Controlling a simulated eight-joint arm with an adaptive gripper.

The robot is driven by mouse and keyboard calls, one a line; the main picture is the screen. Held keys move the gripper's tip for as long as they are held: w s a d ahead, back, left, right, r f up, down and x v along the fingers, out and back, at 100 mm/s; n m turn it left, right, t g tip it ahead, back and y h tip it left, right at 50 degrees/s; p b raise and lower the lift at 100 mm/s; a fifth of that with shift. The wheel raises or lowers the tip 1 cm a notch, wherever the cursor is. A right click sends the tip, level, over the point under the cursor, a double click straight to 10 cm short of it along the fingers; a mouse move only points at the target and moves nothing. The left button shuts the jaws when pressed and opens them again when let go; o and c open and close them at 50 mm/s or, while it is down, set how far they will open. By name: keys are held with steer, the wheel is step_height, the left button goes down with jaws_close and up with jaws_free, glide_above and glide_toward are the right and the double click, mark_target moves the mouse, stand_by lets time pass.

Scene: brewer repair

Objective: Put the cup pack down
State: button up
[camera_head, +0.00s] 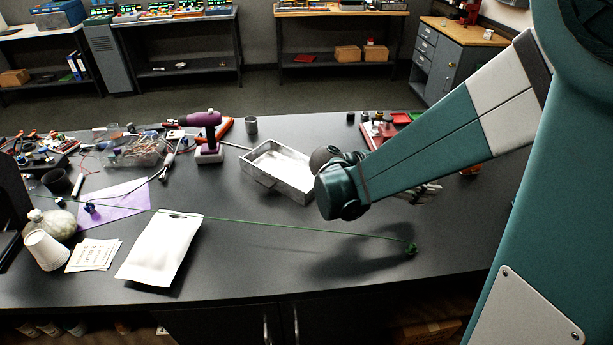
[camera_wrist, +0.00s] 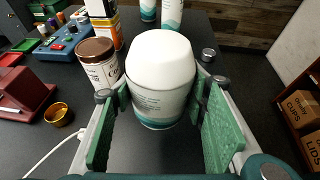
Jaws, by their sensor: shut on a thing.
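In the head view my gripper (camera_head: 428,190) shows only in part behind my arm, over the right side of the dark table (camera_head: 330,265). The cup pack cannot be made out there. I cannot tell whether its base touches the table.
Close left of the pack stand a brown-lidded can (camera_wrist: 98,62) and an orange-and-white box (camera_wrist: 104,25). A brass cup (camera_wrist: 58,113) and a red device (camera_wrist: 22,92) are further left. A small dark-topped piece (camera_wrist: 208,55) is at right. The metal tray (camera_head: 275,172) is left of my arm.

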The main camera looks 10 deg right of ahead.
steer(key=s+a+n+t+y+b, duration=0.1)
steer(key=s+a+n+t+y, duration=0.1)
steer(key=a, duration=1.3)
steer(key=s+a+n+t+y+b, duration=0.1)
steer(key=s+a+n+t+y, duration=0.2)
steer(key=a, duration=1.2)
steer(key=s+a+n+t+y+b, duration=0.1)
steer(key=s+a+n+t+y, duration=0.2)
steer(key=a, duration=1.2)
steer(key=shift+r+n+t+b, duration=0.15)
steer(key=shift+n+t+b, duration=0.15)
steer(key=shift+n+t, duration=1.55)
steer(key=shift+n+g, duration=0.35)
steer(key=shift+f+b, duration=1)
steer(key=shift+f, duration=1.9)
steer(key=shift+f, duration=0.1)
steer(key=shift+f+b, duration=0.8)
steer(key=shift+f, duration=1.2)
steer(key=shift+f, duration=0.2)
